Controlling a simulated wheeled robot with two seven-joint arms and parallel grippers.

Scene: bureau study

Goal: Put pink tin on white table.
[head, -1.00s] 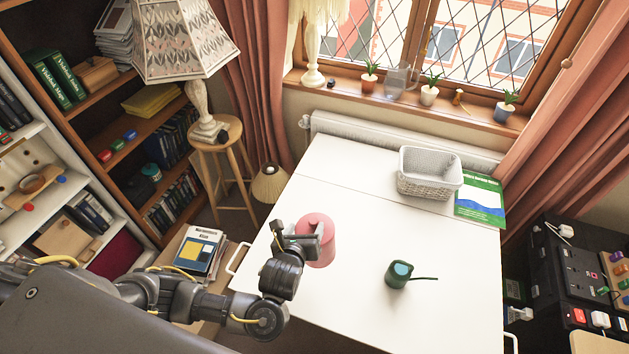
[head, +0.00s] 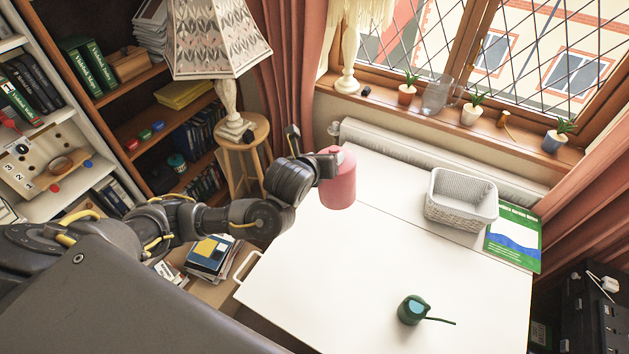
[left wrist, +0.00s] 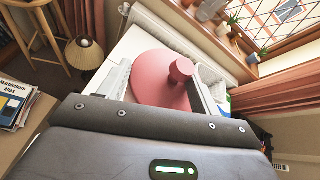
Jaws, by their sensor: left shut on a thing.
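The pink tin (head: 338,180) is a rounded cylinder seen over the far left part of the white table (head: 370,270). My left gripper (head: 327,163) is shut on the pink tin, reaching it from the left. In the left wrist view the tin (left wrist: 155,75) sits between the two fingers, with its round knob facing the camera. I cannot tell clearly whether the tin's base touches the table or hangs above it. My right gripper is not in view.
A white basket (head: 460,200) and a green book (head: 513,238) lie at the table's back right. A small green watering can (head: 412,310) stands near the front. The middle of the table is clear. A lamp on a wooden stool (head: 243,130) stands beyond the left edge.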

